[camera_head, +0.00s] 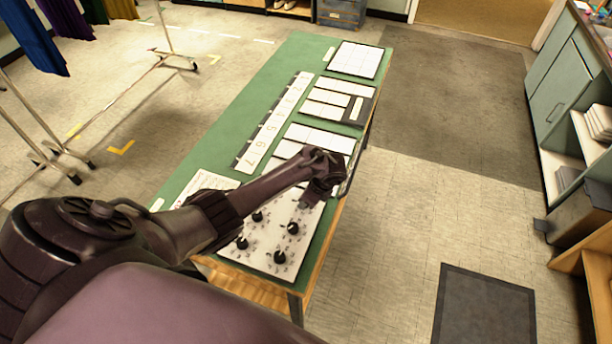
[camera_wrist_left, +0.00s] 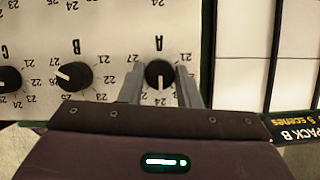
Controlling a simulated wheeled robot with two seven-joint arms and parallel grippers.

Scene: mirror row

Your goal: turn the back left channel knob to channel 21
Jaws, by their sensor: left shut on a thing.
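A white panel (camera_head: 268,266) with several black knobs lies on the green table's near end. My left gripper (camera_head: 305,203) is over the panel's far right part in the head view. In the left wrist view the gripper (camera_wrist_left: 160,88) is shut on the black knob marked A (camera_wrist_left: 159,72), a finger on each side. Its white pointer faces the bottom of the picture, towards 24. Knob B (camera_wrist_left: 74,75) is to its left, its pointer facing left. Knob C (camera_wrist_left: 9,80) is cut by the left edge. The task's wording on the panel cannot be read. My right gripper is not in view.
The green table (camera_head: 228,132) carries a numbered strip (camera_head: 275,120) and white card sheets (camera_head: 356,60) beyond the panel. A dark PACK B label (camera_wrist_left: 295,126) is right of the gripper. Clothes rails stand left; shelves (camera_head: 565,130) stand right.

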